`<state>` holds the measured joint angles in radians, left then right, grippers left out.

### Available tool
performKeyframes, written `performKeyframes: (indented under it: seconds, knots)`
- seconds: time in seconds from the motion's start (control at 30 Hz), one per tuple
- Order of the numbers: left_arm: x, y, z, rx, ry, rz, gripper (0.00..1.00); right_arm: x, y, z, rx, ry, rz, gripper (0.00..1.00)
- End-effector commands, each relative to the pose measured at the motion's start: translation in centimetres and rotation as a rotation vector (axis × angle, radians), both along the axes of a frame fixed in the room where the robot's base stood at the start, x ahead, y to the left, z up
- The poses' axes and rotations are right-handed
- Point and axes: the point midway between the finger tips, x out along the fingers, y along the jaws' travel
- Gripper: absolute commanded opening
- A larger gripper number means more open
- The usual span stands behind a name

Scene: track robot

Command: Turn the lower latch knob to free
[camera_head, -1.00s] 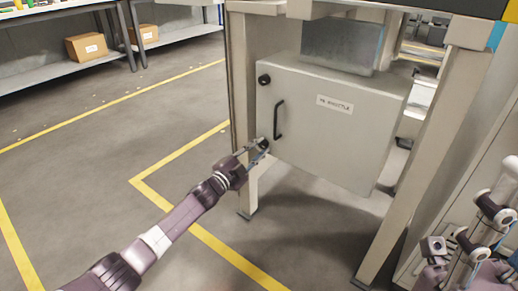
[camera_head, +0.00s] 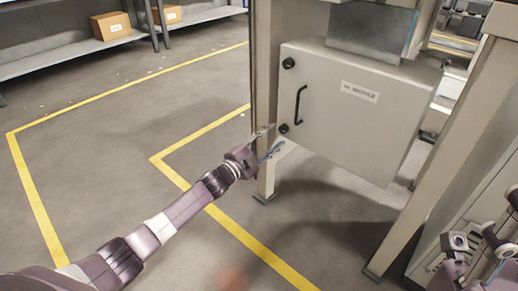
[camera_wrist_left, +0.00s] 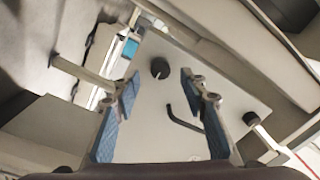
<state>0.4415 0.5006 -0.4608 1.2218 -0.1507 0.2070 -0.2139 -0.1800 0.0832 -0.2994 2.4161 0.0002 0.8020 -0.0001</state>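A grey cabinet door (camera_head: 350,115) carries two black knobs and a black bar handle (camera_head: 300,104). The lower latch knob (camera_head: 284,128) sits below the handle near the left edge; the upper knob (camera_head: 288,62) is above it. My left gripper (camera_head: 267,140) is open and empty, just left of and below the lower knob, with its fingers spread. In the left wrist view, the lower knob (camera_wrist_left: 160,68) appears between the open blue-padded fingers (camera_wrist_left: 160,95), apart from both. How the knob is turned is too small to tell. My right arm (camera_head: 470,250) shows at the lower right; its fingers are unclear.
The cabinet hangs between grey frame posts, one (camera_head: 266,165) right by my left gripper and one (camera_head: 430,160) at the right. Yellow lines mark the clear floor. Shelves with cardboard boxes (camera_head: 111,25) stand at the back left.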

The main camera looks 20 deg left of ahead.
Motion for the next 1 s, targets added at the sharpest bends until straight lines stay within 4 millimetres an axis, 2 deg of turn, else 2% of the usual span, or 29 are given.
performKeyframes:
  seconds: [0.03, 0.2, 0.4, 0.6, 1.0]
  knots:
    - [-1.2, 0.5, -0.3, 0.001, 0.003, -0.001, 0.4, 0.0, 0.0, 0.0, 0.0, -0.001, 0.0, 0.4]
    - [-4.4, 1.6, -0.5, 0.0, 0.004, 0.0, 0.4, 0.0, 0.0, 0.0, -0.001, -0.001, 0.0, 0.4]
    - [-7.0, 2.5, -0.6, 0.0, 0.003, 0.0, 0.4, 0.0, 0.0, 0.0, -0.001, -0.001, 0.0, 0.4]
    - [-8.0, 2.9, -0.5, 0.0, 0.0, 0.0, 0.4, 0.0, 0.0, 0.0, 0.0, -0.002, 0.0, 0.4]
    - [-8.1, 2.9, -0.5, 0.0, 0.001, -0.001, 0.4, 0.0, 0.0, 0.0, 0.0, -0.002, 0.001, 0.4]
